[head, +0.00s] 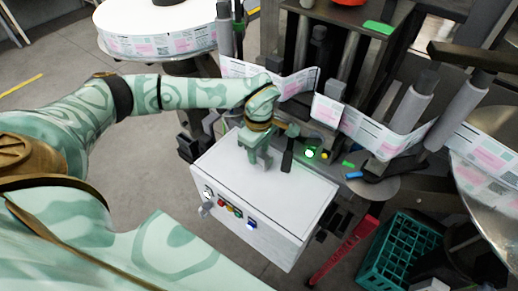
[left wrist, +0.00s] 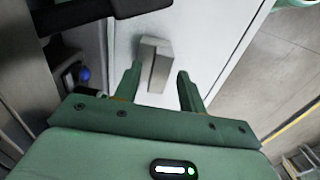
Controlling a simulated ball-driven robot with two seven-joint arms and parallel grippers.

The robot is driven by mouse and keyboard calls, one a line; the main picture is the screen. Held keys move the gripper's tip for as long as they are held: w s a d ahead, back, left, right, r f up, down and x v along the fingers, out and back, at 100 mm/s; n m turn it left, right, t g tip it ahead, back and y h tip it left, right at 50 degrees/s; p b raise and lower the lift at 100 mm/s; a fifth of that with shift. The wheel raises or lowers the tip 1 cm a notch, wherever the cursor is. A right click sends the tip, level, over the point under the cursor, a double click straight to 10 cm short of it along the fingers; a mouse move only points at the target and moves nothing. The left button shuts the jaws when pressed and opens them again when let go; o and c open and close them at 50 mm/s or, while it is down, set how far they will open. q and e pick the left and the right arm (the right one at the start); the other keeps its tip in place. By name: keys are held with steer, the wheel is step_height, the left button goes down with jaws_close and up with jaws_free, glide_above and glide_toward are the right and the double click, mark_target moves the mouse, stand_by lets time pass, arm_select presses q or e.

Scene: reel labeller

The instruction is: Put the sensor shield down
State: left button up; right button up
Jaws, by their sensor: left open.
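A small grey angled block, which I take for the sensor shield (left wrist: 153,62), shows in the left wrist view against the white top of the machine cabinet (head: 225,175). My left gripper (head: 260,162) is over that cabinet top in the head view. In the left wrist view my left gripper (left wrist: 159,76) has its two green fingers apart, with the block between and just beyond their tips. No finger visibly presses on it. In the head view the gripper hides most of the block. My right gripper is not in view.
A dark upright piece (head: 287,155) stands close right of the gripper. The label web (head: 350,120) runs behind it between rollers. A label reel (head: 160,42) is at back left. Buttons (head: 230,211) line the cabinet front. A green crate (head: 400,255) stands at lower right.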

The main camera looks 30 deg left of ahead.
mark_target(259, 153)
arm_select(q)
step_height(259, 153, up, 12)
stand_by(0.4)
